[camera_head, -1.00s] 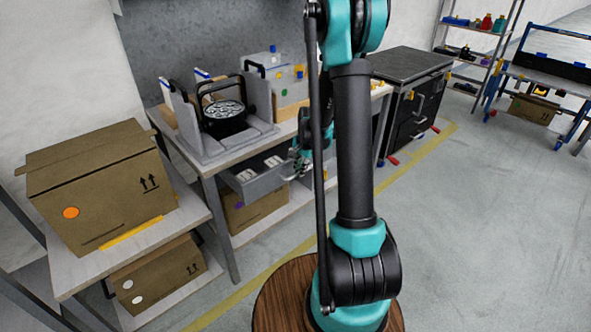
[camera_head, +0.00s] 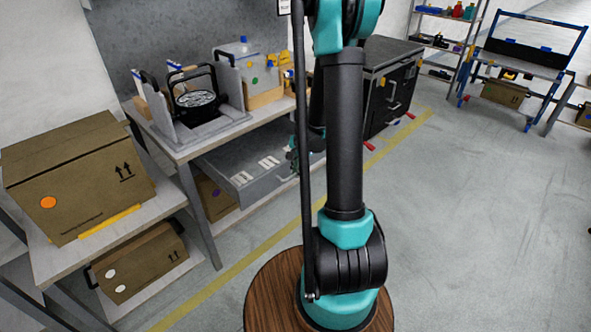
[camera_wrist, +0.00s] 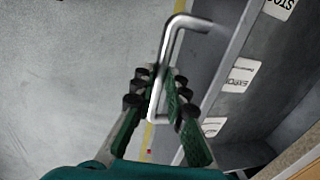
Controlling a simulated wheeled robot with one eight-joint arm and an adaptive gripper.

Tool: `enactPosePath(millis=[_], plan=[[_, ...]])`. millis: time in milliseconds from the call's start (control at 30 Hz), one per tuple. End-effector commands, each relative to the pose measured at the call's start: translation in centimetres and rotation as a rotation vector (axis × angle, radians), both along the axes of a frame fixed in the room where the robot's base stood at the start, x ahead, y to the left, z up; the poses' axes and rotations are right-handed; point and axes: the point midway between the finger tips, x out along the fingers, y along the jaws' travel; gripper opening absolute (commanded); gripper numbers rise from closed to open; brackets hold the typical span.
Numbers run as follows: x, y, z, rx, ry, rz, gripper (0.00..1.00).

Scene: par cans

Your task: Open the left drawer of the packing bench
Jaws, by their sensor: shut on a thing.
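The packing bench (camera_head: 185,152) stands left of my arm in the head view, with its grey left drawer (camera_head: 245,185) pulled well out below the top. White labelled cards lie inside the drawer. The wrist view shows the drawer's grey front (camera_wrist: 222,75) and its metal bar handle (camera_wrist: 166,62). My gripper (camera_wrist: 160,98) is shut around the handle, with the green fingers on either side of the bar. In the head view my gripper (camera_head: 293,158) is at the drawer front, partly hidden by my arm.
A black par can (camera_head: 195,100) sits in a grey holder on the bench top. A cardboard box (camera_head: 75,180) stands on a side table at the left. A black drawer cabinet (camera_head: 390,90) stands behind my arm. The floor (camera_head: 470,230) at the right is clear.

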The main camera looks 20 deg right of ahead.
Motion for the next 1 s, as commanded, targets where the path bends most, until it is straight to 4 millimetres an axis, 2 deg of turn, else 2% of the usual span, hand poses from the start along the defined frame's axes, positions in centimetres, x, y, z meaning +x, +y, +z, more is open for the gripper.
enactPosePath(millis=[233, 267, 400, 767, 1000], plan=[[0.0, 0.0, 0.0, -0.001, 0.000, 0.000, 0.00], [0.0, 0.0, 0.0, -0.001, 0.000, 0.000, 0.17], [0.0, 0.0, 0.0, 0.000, 0.000, 0.000, 0.34], [0.0, 0.0, 0.2, 0.000, 0.000, 0.000, 0.34], [-0.5, -0.3, 2.6, 0.000, 0.000, -0.001, 0.34]])
